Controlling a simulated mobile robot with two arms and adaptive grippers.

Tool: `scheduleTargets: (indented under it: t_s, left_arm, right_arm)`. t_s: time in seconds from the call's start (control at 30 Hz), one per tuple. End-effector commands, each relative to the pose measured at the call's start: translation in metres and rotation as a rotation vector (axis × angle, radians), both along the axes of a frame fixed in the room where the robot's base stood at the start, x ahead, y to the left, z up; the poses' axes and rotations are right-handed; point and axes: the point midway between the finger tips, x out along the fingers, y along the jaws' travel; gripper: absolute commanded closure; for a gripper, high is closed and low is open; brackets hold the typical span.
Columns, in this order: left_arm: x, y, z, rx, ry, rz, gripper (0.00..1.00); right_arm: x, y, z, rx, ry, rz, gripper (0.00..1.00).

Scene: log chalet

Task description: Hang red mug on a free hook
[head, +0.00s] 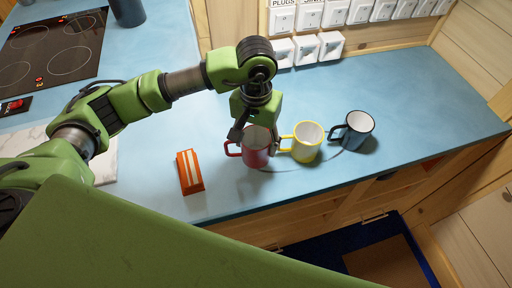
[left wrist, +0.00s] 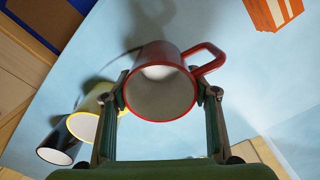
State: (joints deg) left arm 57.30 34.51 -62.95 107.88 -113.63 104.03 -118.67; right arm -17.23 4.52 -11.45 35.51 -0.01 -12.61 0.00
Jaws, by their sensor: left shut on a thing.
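The red mug (head: 257,157) with a white inside is on or just above the blue counter; I cannot tell if it touches. My left gripper (head: 256,138) comes down over it from above, with its fingers on either side of the mug. In the left wrist view the red mug (left wrist: 161,84) sits between the two fingertips (left wrist: 160,95), its handle to the upper right. The gripper is shut on it. No hook shows in either view. My right gripper is not in view.
A yellow mug (head: 305,141) stands close to the right of the red mug, and a dark blue mug (head: 354,130) is beyond it. An orange striped block (head: 190,172) lies to the left. White switches (head: 309,14) line the back wall. The counter (head: 430,110) is clear at right.

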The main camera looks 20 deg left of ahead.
Motion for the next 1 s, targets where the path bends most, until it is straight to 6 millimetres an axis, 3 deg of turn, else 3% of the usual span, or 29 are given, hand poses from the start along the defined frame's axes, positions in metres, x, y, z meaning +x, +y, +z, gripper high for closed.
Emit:
scheduleTargets:
  t_s: [0.07, 0.3, 0.6, 1.0]
  left_arm:
    - [0.000, -0.003, 0.011, -0.003, -0.011, -0.004, 0.75]
    - [-0.041, -0.033, 0.070, -0.003, -0.012, -0.009, 0.75]
    - [-0.094, -0.072, 0.098, 0.000, -0.007, -0.006, 0.75]
    - [-0.112, -0.085, 0.110, -0.001, -0.002, 0.001, 0.75]
  right_arm:
    - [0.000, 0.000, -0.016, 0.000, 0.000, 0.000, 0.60]
    - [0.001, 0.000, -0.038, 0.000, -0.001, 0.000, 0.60]
    - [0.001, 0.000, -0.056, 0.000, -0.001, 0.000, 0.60]
    - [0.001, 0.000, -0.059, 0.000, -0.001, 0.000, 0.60]
